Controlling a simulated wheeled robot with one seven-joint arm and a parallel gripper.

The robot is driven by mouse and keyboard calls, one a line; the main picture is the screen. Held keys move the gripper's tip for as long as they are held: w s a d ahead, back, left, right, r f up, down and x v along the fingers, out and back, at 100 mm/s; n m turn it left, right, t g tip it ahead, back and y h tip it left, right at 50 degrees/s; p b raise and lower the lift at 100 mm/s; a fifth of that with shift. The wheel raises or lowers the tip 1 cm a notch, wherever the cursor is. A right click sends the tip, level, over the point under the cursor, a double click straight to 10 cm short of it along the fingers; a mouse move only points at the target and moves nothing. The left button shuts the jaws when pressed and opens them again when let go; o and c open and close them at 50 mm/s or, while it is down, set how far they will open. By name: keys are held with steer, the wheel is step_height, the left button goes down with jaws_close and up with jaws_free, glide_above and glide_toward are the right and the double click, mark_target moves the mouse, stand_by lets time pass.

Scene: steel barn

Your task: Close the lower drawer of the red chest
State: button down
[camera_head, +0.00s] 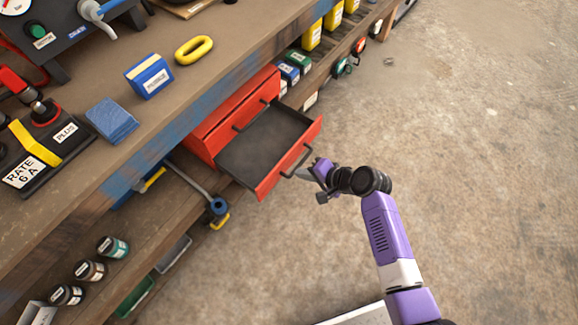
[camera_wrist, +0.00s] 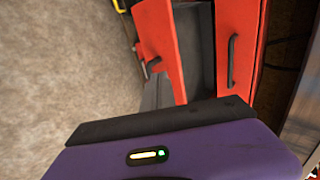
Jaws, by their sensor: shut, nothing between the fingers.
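The red chest (camera_head: 222,118) stands on the shelf under the bench top. Its lower drawer (camera_head: 268,180) is pulled well out, and its dark inside looks empty. The lower drawer's black handle (camera_head: 297,160) is on its front. The upper drawer (camera_head: 262,95) is shut. My gripper (camera_head: 304,174) is shut and empty, just outside the lower drawer's front by the handle. In the wrist view, the fingers (camera_wrist: 157,88) point at the open lower drawer's front (camera_wrist: 158,35), close to its handle (camera_wrist: 150,66). I cannot tell whether they touch it. The shut upper drawer (camera_wrist: 241,35) is beside it.
The bench top (camera_head: 165,95) overhangs the chest, with a blue box (camera_head: 149,76) and a yellow ring (camera_head: 194,49) on it. The concrete floor (camera_head: 470,120) at right is clear.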

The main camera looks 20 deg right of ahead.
mark_target(281, 165)
steer(key=w+a, duration=0.1)
steer(key=w+a+f, duration=0.1)
steer(key=w+a, duration=0.1)
steer(key=w, duration=0.1)
steer(key=shift+w+f, duration=0.1)
steer(key=shift+f, duration=0.15)
steer(key=shift+w+a, duration=0.1)
steer(key=shift+w, duration=0.05)
steer(key=w+a+b, duration=0.5)
steer(key=w+a, duration=0.3)
steer(key=w, duration=0.3)
steer(key=shift+w+a, duration=0.3)
steer(key=shift+w, duration=0.1)
